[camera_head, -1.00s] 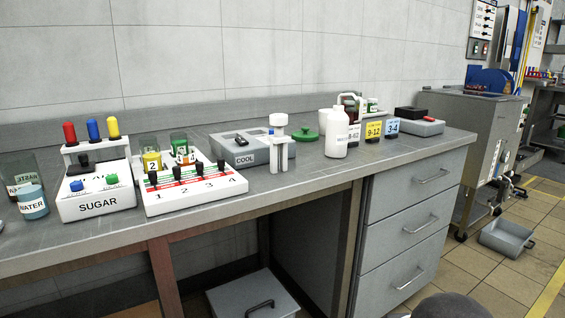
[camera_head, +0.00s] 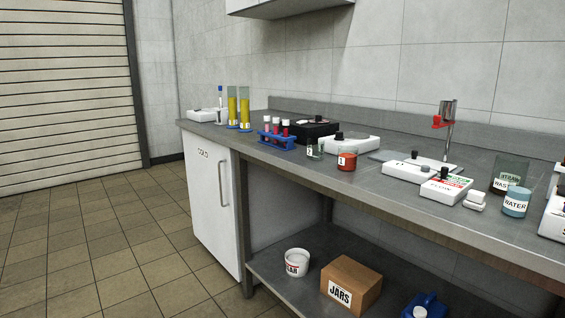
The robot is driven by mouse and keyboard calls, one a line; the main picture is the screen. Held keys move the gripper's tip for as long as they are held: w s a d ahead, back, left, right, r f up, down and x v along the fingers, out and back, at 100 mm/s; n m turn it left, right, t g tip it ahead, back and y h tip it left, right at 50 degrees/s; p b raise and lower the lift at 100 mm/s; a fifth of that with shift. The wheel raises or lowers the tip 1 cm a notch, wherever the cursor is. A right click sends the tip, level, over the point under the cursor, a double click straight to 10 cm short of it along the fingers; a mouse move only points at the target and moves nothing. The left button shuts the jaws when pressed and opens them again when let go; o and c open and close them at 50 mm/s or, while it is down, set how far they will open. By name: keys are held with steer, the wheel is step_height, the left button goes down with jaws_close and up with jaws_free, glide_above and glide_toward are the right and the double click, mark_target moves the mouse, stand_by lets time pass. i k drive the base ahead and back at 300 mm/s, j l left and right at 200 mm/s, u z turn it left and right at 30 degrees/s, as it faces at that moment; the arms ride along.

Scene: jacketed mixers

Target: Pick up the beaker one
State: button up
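A small beaker with red contents (camera_head: 347,160) stands upright near the front edge of the grey bench, in the middle of the head view. Its white label seems to read 1, but it is small. A clear greenish beaker (camera_head: 315,149) with a small label stands just left of it, close beside it. A beaker labelled WATER (camera_head: 515,202) and a glass labelled WASTE (camera_head: 508,178) stand at the right. My gripper is not in view.
The bench (camera_head: 385,196) carries a blue tube rack (camera_head: 276,140), yellow cylinders (camera_head: 239,108), a black-topped device (camera_head: 307,131), white control boxes (camera_head: 419,171) and a metal stand (camera_head: 447,130). Below are a JARS box (camera_head: 351,284) and a white tub (camera_head: 297,262). Floor at left (camera_head: 110,235) is clear.

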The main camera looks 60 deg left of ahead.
mark_target(347, 157)
steer(key=u, duration=2.05)
